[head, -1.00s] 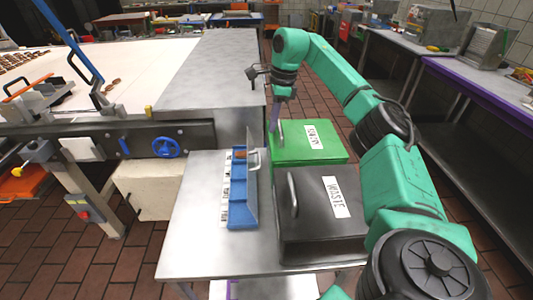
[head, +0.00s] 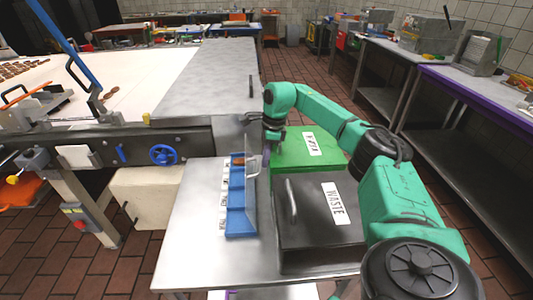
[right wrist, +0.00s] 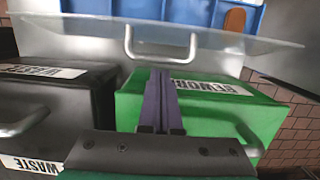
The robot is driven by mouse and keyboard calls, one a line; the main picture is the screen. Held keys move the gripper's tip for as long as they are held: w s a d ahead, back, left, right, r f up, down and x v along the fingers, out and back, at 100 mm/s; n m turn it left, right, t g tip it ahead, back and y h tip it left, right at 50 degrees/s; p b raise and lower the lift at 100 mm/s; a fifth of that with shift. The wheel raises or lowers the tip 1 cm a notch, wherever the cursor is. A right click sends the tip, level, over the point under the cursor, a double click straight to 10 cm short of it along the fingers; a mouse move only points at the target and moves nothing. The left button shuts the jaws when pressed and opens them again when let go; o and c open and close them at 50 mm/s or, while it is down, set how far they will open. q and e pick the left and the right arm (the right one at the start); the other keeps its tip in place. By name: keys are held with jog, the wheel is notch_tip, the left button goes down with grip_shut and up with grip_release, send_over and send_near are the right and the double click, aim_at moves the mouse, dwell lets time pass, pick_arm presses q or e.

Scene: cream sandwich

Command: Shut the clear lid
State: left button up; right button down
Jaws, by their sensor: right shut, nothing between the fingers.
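The clear lid (right wrist: 225,40) spans the top of the right wrist view as a thin see-through sheet with a metal handle (right wrist: 160,48). In the head view the lid (head: 253,165) stands raised at the right side of the blue compartment box (head: 241,215), so the box is open. My right gripper (right wrist: 160,72) is shut and empty, its purple fingers close together just below the handle. I cannot tell whether they touch the lid. In the head view my right gripper's fingertips are hard to make out beside the lid. My left gripper is not in view.
A black WASTE bin (head: 310,240) and a green bin (head: 290,155) stand right of the box on the metal table (head: 190,230). The conveyor (head: 150,80) with a blue handwheel (head: 163,155) lies behind left. The table left of the box is clear.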

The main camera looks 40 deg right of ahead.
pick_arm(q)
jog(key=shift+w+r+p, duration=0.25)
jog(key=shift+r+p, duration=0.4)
pick_arm(e)
jog(key=shift+w+a+r+g+h, duration=0.2)
jog(key=shift+a+g+h, duration=0.05)
jog(key=shift+g+h, duration=0.05)
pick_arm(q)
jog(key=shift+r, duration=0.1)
pick_arm(e)
jog(key=shift+a, duration=0.1)
